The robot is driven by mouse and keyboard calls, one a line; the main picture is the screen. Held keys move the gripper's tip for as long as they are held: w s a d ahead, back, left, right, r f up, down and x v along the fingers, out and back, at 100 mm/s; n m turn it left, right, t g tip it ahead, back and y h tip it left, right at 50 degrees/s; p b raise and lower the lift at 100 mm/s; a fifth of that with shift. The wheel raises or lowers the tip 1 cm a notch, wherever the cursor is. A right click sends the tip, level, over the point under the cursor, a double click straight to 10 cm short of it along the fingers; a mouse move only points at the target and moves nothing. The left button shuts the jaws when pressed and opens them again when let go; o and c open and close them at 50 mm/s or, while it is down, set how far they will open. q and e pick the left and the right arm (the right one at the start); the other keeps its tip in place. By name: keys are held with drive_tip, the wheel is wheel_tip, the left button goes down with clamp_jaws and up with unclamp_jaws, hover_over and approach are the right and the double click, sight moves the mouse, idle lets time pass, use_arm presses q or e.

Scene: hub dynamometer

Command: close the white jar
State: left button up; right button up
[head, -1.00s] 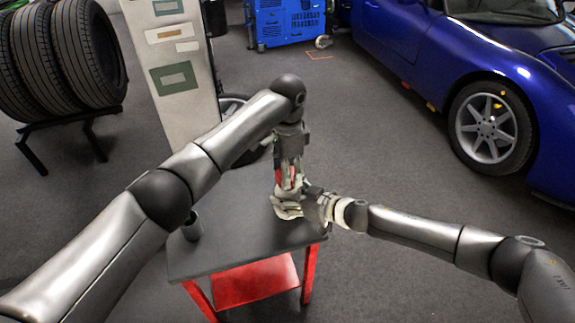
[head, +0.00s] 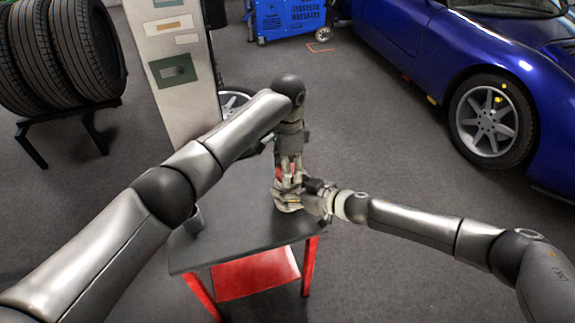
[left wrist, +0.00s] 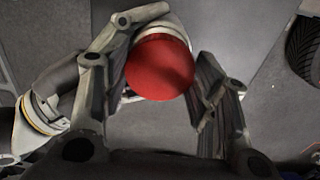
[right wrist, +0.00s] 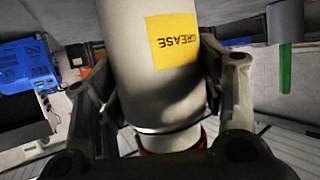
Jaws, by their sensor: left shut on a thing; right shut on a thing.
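The white jar, with a yellow GREASE label, stands between the fingers of my right gripper (head: 316,198) above the table; the right wrist view shows its body (right wrist: 135,60) largest. My right gripper is shut on it. The red lid (left wrist: 160,66) lies between the fingers of my left gripper (head: 289,176), which is shut on it from above. The lid is over the jar's mouth, and a strip of red shows at the jar's end in the right wrist view (right wrist: 172,142). I cannot tell whether the lid is fully seated.
The dark table top (head: 235,225) has free room in front. A dark grey cup (head: 194,222) stands at its left, partly behind my left arm. A blue car (head: 415,45) is at the right, a tyre rack (head: 70,115) at the left, a white panel (head: 170,85) behind.

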use_arm(q)
drive_tip(key=shift+f, duration=0.6)
idle(0.3)
use_arm(e)
clamp_jaws()
use_arm(q)
drive_tip(key=m, duration=2.4)
drive_tip(key=shift+m, duration=0.4)
drive_tip(key=m, duration=0.3)
drive_tip(key=shift+w+d+r, duration=0.15)
drive_tip(key=shift+d+r, duration=0.05)
drive_tip(key=shift+d, duration=0.15)
drive_tip(key=shift+a+f+m, duration=0.15)
drive_tip(key=shift+a+m, duration=0.05)
drive_tip(key=shift+m, duration=0.6)
use_arm(e)
drive_tip(key=shift+a, duration=0.1)
